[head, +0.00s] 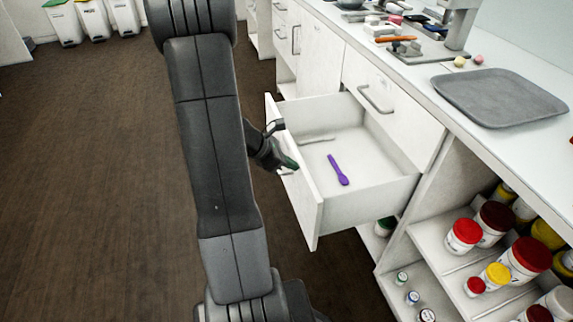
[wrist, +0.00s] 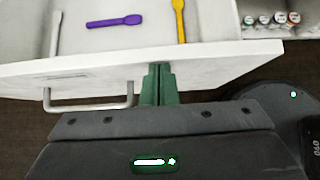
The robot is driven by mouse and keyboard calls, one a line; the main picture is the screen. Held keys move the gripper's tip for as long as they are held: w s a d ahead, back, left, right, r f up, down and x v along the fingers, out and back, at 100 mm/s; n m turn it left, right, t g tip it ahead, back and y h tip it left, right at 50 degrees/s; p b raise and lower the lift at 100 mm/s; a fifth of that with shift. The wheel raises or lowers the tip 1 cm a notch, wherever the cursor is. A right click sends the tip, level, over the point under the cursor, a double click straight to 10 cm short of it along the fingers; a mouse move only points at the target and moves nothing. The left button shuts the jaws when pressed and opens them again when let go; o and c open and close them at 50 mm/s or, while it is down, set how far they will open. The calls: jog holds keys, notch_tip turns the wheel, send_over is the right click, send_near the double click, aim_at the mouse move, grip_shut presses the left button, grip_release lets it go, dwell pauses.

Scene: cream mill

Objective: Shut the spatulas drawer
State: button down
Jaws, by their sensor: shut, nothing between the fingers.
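The spatulas drawer (head: 310,215) is pulled well out from the white counter in the head view. A purple spatula (head: 338,170) and a pale spatula (head: 317,139) lie inside it. The wrist view shows the purple spatula (wrist: 114,21), the pale one (wrist: 56,32) and a yellow one (wrist: 179,20). My gripper (head: 290,165) is at the outer side of the drawer front. In the wrist view its green fingers (wrist: 158,82) are together and empty, at the front panel just right of the bar handle (wrist: 90,106). I cannot tell whether they touch the panel.
A closed drawer (head: 390,115) with a bar handle sits above and behind the open one. Open shelves (head: 450,262) with several lidded jars stand to the right. A grey tray (head: 500,97) lies on the counter. The brown floor at left is clear.

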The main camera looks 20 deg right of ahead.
jog(key=w+d+b, duration=0.1)
jog(key=d, duration=2.7)
jog(key=shift+b, duration=0.3)
